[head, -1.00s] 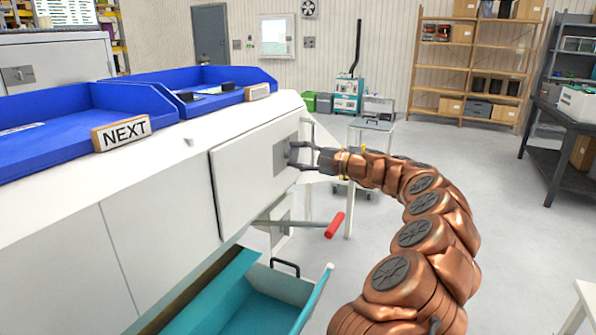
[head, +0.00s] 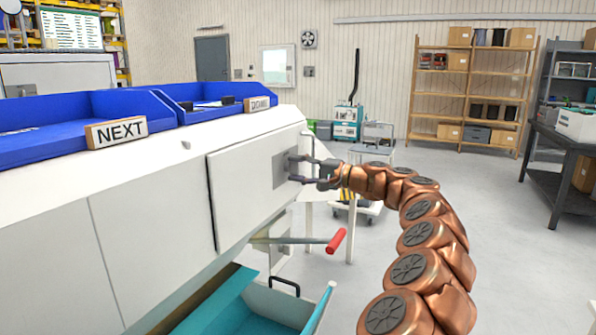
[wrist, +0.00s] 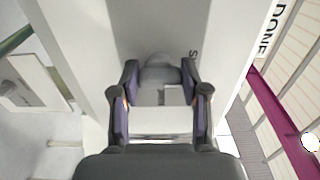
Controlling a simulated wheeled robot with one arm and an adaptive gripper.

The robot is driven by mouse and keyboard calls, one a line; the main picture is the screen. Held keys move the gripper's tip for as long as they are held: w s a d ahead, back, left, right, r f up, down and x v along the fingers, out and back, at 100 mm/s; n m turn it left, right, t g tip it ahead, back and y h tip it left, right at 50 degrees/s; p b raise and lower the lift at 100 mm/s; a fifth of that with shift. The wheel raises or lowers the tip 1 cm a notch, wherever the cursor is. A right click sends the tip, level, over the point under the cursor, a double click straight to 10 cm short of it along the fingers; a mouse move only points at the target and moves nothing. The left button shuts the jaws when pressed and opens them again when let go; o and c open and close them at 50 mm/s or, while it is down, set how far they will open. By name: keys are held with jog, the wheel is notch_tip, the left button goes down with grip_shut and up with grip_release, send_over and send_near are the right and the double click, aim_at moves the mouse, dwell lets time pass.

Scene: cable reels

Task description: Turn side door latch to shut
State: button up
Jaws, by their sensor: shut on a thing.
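The white side door (head: 240,185) is on the machine's side in the head view, with a grey latch plate (head: 279,170) near its right edge. My gripper (head: 293,169) is at this plate, its two fingers reaching in from the right. In the wrist view, my gripper (wrist: 160,92) has its fingers on either side of the latch (wrist: 160,72), a rounded grey knob in front of the plate. The fingers are shut on it. The knob's far side and its exact turn angle are partly hidden.
A lever with a red handle (head: 337,240) sticks out below the door. A teal bin (head: 262,302) stands open underneath. Blue trays (head: 60,128) with a NEXT sign (head: 117,131) sit on top. Open floor lies to the right.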

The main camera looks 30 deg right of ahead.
jog(key=o, duration=1.1)
jog(key=shift+o, duration=0.2)
jog(key=v, duration=1.2)
jog(key=shift+f, duration=0.1)
